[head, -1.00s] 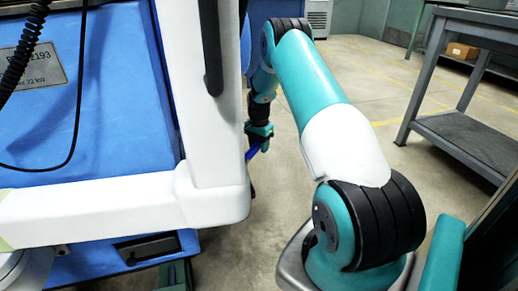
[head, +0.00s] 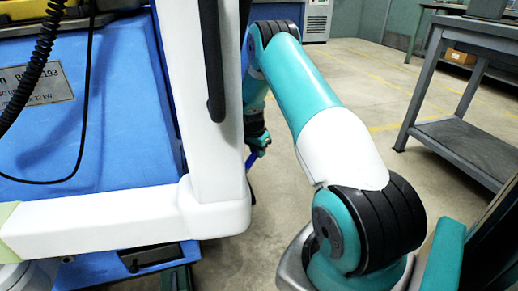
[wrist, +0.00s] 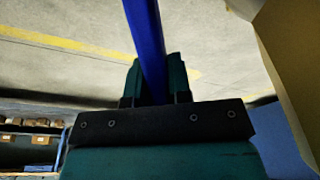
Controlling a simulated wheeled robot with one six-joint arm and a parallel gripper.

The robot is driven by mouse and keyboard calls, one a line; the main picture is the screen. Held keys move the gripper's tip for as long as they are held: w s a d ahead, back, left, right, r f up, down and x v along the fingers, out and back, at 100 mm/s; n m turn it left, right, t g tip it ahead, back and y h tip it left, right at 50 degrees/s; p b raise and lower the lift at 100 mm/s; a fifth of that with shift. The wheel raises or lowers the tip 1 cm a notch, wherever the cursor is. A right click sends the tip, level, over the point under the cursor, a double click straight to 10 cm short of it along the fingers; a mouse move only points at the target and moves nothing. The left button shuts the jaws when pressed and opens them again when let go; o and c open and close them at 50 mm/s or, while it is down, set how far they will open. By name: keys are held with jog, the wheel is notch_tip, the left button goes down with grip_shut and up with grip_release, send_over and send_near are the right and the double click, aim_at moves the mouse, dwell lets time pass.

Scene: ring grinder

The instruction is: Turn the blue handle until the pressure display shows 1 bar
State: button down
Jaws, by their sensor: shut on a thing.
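The blue handle (wrist: 146,38) is a long blue bar that runs from the top of the wrist view down between my gripper's fingers. My gripper (wrist: 156,80) is shut on this handle, with one dark green finger on each side. In the head view my gripper (head: 258,146) is small, just right of the machine's white frame post. A short piece of the blue handle (head: 250,160) shows beside it; the rest is hidden. The pressure display is not in either view.
The blue machine (head: 110,110) and its white frame (head: 90,225) fill the left side. A grey metal table (head: 465,142) with a lower shelf stands at the right. Bare concrete floor (head: 345,75) lies between them. A yellowish panel edge (wrist: 285,75) is close at right in the wrist view.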

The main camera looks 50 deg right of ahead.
jog(key=shift+r, duration=0.1)
jog(key=c, duration=1)
grip_release()
jog(key=shift+c, duration=0.2)
